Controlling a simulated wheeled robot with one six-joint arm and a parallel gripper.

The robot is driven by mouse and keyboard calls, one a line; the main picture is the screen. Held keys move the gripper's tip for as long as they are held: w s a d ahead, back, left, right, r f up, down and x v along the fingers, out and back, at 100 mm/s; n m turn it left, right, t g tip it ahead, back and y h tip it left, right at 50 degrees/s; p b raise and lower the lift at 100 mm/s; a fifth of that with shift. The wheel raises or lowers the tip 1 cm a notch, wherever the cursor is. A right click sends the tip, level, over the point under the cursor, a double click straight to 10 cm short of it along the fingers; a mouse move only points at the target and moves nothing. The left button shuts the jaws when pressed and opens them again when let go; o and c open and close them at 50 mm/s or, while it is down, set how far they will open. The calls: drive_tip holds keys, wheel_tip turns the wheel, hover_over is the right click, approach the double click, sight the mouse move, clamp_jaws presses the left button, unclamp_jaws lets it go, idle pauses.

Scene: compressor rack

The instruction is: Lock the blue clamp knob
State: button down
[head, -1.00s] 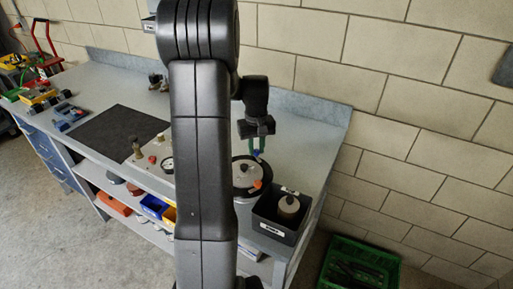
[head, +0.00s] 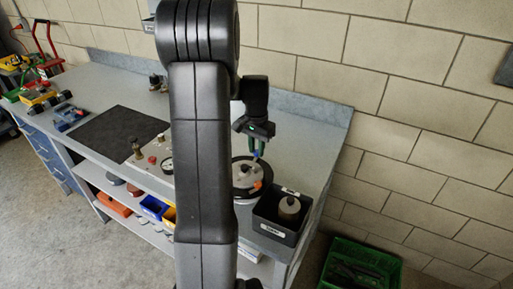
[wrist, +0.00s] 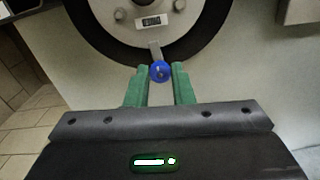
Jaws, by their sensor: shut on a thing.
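The blue clamp knob (wrist: 160,71) sits between the two green fingertips of my gripper (wrist: 160,82) in the wrist view. The fingers are shut on it. A grey metal tab joins the knob to the round lid (wrist: 160,45) with its dark rim and small display. In the head view my gripper (head: 257,151) is tilted over the back edge of the same round vessel (head: 241,172). The knob (head: 256,155) is a small blue spot there, mostly hidden by the fingers. An orange knob (head: 257,185) shows at the lid's front edge.
A dark bin (head: 276,227) holding a round pale-topped part stands right of the vessel. A gauge panel (head: 147,158) and a black mat (head: 119,136) lie to the left on the bench. A green crate (head: 360,266) is on the floor at right. My arm hides the middle.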

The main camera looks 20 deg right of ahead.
drive_tip(key=shift+m, duration=0.6)
drive_tip(key=shift+w, duration=0.1)
drive_tip(key=c, duration=1.3)
unclamp_jaws()
drive_tip(key=shift+o, duration=0.2)
drive_tip(key=shift+r, duration=0.1)
wheel_tip(320, 180, up, 14)
drive_tip(key=shift+b, duration=0.45)
drive_tip(key=shift+f, duration=0.3)
